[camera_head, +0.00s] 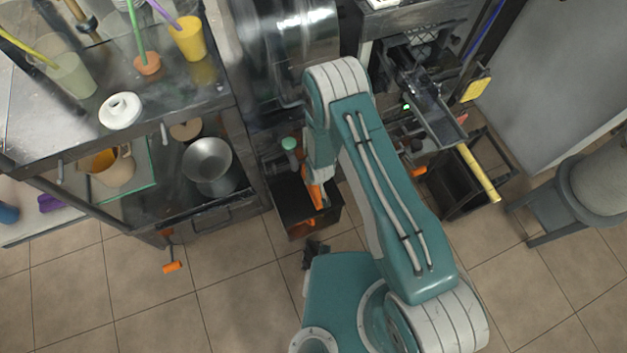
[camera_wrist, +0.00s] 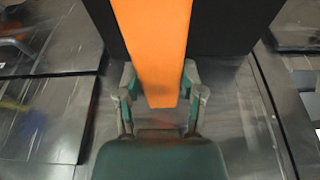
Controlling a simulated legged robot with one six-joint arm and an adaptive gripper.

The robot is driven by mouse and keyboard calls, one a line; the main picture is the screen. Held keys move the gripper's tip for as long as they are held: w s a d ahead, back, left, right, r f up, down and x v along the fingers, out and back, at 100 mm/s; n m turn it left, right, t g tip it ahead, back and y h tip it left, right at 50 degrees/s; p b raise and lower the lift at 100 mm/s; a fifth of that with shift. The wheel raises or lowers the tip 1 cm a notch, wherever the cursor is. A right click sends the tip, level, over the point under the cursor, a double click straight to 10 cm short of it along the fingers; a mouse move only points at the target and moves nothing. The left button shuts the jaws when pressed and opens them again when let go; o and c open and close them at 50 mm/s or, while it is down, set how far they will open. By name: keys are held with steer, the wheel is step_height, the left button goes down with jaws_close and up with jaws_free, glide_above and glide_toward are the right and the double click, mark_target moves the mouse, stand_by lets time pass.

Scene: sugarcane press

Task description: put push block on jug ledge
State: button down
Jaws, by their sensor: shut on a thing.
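My gripper (camera_wrist: 160,92) is shut on the push block's orange handle (camera_wrist: 155,40) in the wrist view. Dark black parts (camera_wrist: 215,30) flank the handle at the top of that view. In the head view the orange piece (camera_head: 315,191) shows at my gripper (camera_head: 318,180), over a dark box-like surface (camera_head: 290,196) below the press. My arm hides part of this area. I cannot tell for sure which surface is the jug ledge.
On the left stands a dark shelf unit (camera_head: 215,98) with cups, a metal funnel (camera_head: 207,160) and a jug (camera_head: 112,166). On the right are a yellow-ended bar (camera_head: 478,172), a dark open crate (camera_head: 457,190) and a grey stand (camera_head: 560,205).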

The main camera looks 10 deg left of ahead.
steer(key=shift+f, duration=0.75)
steer(key=shift+c, duration=1)
jaws_free()
steer(key=v, duration=1.2)
